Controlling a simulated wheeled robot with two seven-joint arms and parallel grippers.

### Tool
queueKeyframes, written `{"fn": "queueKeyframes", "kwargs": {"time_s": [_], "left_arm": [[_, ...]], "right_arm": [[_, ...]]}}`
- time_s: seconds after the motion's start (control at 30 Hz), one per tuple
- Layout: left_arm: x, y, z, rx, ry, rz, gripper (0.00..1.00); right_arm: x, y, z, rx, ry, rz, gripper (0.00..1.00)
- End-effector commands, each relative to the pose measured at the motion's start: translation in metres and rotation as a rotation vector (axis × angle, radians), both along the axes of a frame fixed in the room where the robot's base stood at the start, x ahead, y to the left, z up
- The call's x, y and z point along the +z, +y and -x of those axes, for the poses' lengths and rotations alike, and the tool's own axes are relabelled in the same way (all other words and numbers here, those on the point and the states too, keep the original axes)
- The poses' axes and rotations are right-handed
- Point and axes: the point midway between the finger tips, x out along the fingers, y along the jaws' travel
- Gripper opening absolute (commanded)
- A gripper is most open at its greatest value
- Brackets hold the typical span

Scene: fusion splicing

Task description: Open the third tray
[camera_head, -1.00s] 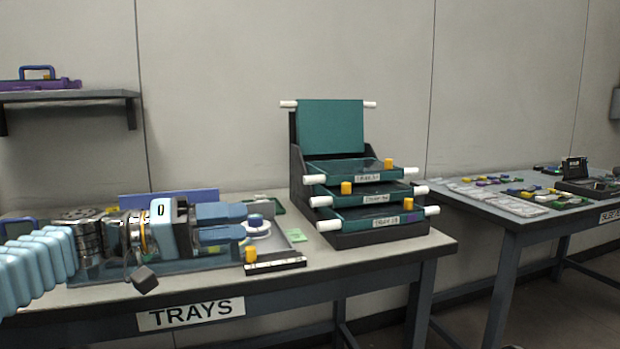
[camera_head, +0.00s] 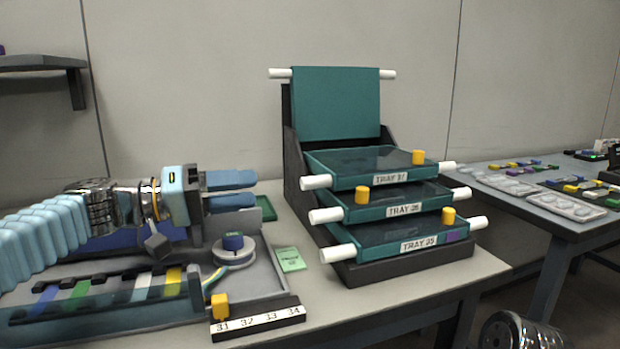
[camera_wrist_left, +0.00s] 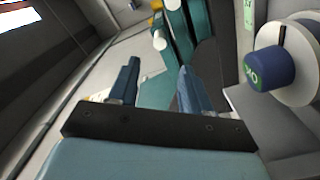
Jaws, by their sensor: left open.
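A tray stack in a dark holder (camera_head: 294,160) stands on the table. Its teal top panel (camera_head: 335,110) is tilted up, nearly upright, with a white rod across its top. Below it lie three teal trays, labelled Tray 37 (camera_head: 340,160), Tray 36 (camera_head: 336,198) and Tray 35 (camera_head: 378,250). Each has white rod ends at its sides and a yellow block. My left gripper (camera_head: 256,190) is open and empty, left of the stack and apart from it. In the left wrist view, its blue fingers (camera_wrist_left: 158,68) point toward teal trays (camera_wrist_left: 178,32). My right gripper is not visible.
A grey tray (camera_head: 262,268) with a blue-capped spool (camera_head: 234,254) and coloured strips lies below my left gripper. A green card (camera_head: 290,259) lies beside it. A number strip (camera_head: 256,318) lies in front. Another table (camera_head: 530,205) with small parts stands at right.

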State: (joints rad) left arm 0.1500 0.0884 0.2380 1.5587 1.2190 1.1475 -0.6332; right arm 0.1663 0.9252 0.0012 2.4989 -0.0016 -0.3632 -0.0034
Motion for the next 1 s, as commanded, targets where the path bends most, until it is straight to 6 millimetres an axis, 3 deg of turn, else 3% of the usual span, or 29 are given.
{"fn": "queueKeyframes", "kwargs": {"time_s": [0.3, 0.5, 0.7, 0.93, 1.0], "left_arm": [[0.002, -0.070, -0.022, -0.006, 0.002, 0.000, 0.48], [0.001, -0.102, -0.032, -0.004, 0.002, 0.001, 0.48], [0.000, -0.114, -0.037, -0.001, 0.001, 0.000, 0.48], [0.000, -0.114, -0.037, -0.001, 0.001, 0.000, 0.48], [0.000, -0.114, -0.037, -0.001, 0.001, 0.000, 0.41]], "right_arm": [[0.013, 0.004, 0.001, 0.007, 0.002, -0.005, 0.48], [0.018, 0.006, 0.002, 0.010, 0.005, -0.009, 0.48], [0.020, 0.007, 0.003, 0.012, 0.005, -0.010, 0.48], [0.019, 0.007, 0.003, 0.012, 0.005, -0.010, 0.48], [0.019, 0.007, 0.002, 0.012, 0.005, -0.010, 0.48]]}}
